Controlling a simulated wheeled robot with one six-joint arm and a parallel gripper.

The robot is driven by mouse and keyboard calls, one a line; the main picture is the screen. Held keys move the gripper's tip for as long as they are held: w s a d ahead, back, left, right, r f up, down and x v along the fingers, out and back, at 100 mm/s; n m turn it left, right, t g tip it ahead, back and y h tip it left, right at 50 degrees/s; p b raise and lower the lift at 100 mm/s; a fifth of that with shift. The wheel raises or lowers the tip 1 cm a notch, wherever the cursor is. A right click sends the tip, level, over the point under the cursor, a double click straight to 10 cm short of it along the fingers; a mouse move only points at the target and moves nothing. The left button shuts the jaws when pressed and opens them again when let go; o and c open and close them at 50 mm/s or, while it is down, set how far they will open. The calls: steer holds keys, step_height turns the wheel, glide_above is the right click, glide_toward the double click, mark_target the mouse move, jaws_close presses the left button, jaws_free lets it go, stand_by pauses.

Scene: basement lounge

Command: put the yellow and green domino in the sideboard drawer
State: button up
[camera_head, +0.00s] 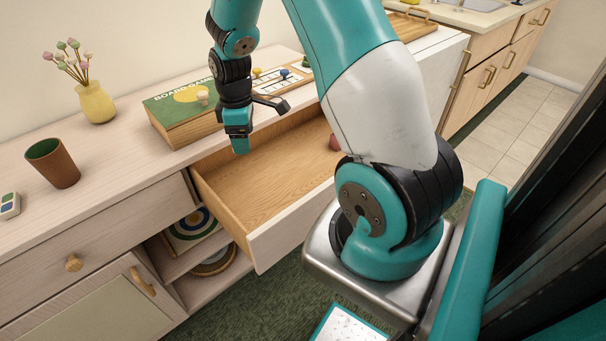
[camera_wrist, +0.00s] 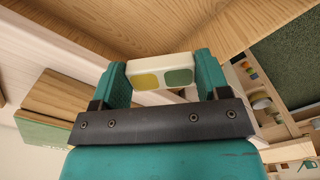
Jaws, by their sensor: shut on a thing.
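The yellow and green domino (camera_wrist: 148,80) is a white block with one yellow and one green patch. It sits between the fingers of my gripper (camera_wrist: 163,72) in the wrist view, and the gripper is shut on it. In the head view my gripper (camera_head: 240,146) points down over the back left part of the open sideboard drawer (camera_head: 245,187); the domino cannot be made out there. The drawer is pulled out from the sideboard (camera_head: 115,158), and its wooden floor shows. A reddish object (camera_head: 334,143) shows at its right end, partly hidden by my arm.
A green board game box (camera_head: 165,113) lies on the sideboard behind the drawer, with a game board (camera_head: 268,88) beside it. A brown cup (camera_head: 53,163), a vase (camera_head: 96,103) and another domino (camera_head: 9,206) stand to the left. Open shelves (camera_head: 190,238) lie below.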

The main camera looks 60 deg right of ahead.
mark_target(295, 182)
steer(key=s+d+n+b, duration=0.4)
steer(key=s+d+n, duration=0.3)
steer(key=d, duration=0.4)
steer(key=shift+n, duration=0.4)
steer(key=f, duration=0.6)
steer(key=f+b, duration=0.1)
steer(key=f, duration=0.6)
steer(key=f+b, duration=0.1)
steer(key=f, duration=0.5)
steer(key=shift+w+d+f, duration=0.15)
steer(key=shift+w+f, duration=0.05)
steer(key=shift+w, duration=0.2)
steer(key=shift+f, duration=0.1)
steer(key=o, duration=0.9)
